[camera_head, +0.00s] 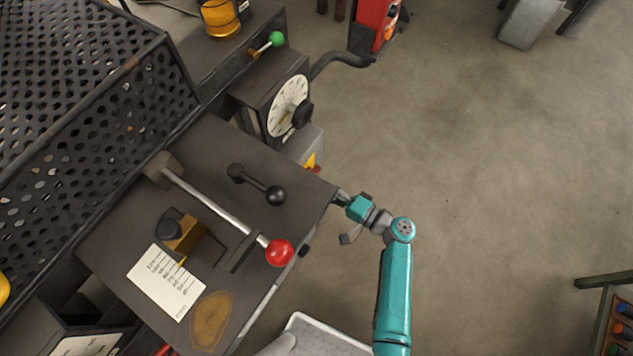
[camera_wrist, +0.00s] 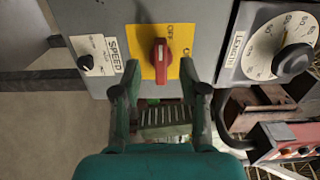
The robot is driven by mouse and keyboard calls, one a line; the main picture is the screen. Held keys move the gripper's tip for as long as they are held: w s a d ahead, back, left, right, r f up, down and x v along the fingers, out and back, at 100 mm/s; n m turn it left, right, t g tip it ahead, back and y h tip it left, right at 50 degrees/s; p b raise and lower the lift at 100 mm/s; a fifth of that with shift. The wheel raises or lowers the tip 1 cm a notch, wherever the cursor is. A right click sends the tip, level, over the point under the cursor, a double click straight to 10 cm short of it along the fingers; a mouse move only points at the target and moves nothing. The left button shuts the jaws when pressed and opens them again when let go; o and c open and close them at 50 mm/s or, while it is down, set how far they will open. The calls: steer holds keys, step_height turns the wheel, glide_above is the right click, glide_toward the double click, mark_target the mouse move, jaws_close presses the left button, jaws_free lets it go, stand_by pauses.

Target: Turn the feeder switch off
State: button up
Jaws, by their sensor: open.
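The feeder switch is a red rotary knob (camera_wrist: 160,57) on a yellow plate (camera_wrist: 181,41), fixed to a grey panel. Its handle stands roughly vertical in the wrist view. Small lettering sits above and to the right of the knob; I cannot read it surely. In the head view only a bit of the yellow plate (camera_head: 311,161) shows, beside the table corner. My gripper (camera_wrist: 160,72) is open, with one finger on each side of the knob's lower part. Whether the fingers touch it I cannot tell.
A speed knob (camera_wrist: 86,63) is left of the switch; a length dial (camera_wrist: 290,60) is to the right. In the head view a red-ball lever (camera_head: 279,252) and a black-knob lever (camera_head: 274,195) stand on the table.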

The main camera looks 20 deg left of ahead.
steer(key=s+d, duration=0.1)
steer(key=d, duration=0.6)
steer(key=shift+d, duration=0.15)
stand_by(0.3)
